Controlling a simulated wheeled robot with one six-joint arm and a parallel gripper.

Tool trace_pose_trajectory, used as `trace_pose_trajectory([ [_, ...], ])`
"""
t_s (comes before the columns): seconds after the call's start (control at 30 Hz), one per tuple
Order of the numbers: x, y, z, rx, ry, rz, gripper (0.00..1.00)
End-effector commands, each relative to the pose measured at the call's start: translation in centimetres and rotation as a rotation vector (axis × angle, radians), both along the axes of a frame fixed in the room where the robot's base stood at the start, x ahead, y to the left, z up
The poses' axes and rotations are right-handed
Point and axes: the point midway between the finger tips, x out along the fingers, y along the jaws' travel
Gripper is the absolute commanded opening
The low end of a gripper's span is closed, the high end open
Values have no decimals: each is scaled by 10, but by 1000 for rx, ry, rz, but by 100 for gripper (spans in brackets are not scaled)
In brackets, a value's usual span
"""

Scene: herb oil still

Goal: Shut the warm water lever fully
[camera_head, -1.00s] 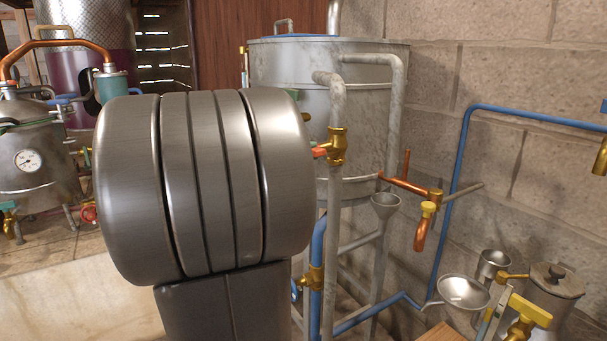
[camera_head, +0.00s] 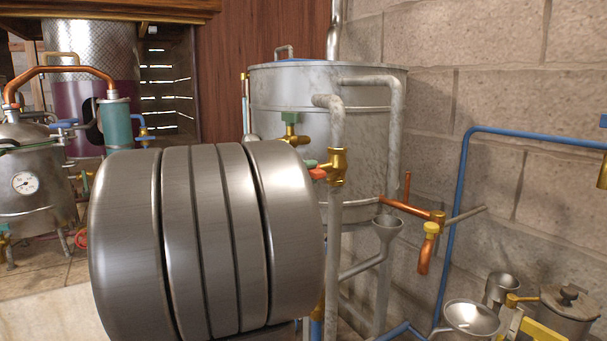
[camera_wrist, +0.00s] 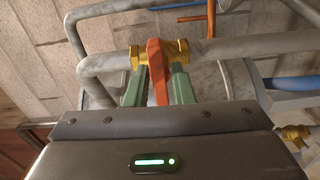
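The red-orange lever (camera_wrist: 158,78) sits on a brass valve (camera_wrist: 180,51) in a grey pipe. In the wrist view it points toward me, crosswise to the pipe. My gripper (camera_wrist: 159,80) has its two green fingers on either side of the lever, with a visible gap at each side, so it is open around it. In the head view the lever (camera_head: 317,173) shows beside its brass valve (camera_head: 337,164), left of the pipe, with green fingertips next to it. My grey arm hides most of the gripper there.
A grey tank (camera_head: 290,95) stands behind the pipe, with a green-handled brass valve (camera_head: 290,130) left of the lever.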

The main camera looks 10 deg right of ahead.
Motion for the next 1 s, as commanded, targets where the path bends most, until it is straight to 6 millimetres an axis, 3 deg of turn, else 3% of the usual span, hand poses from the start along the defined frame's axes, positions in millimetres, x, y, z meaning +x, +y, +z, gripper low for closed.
trace_pose_trajectory([
  [0.47, -2, 7, 1, -1, 1, 3, 34],
  [1.0, -30, 88, 1, -2, 1, 6, 34],
])
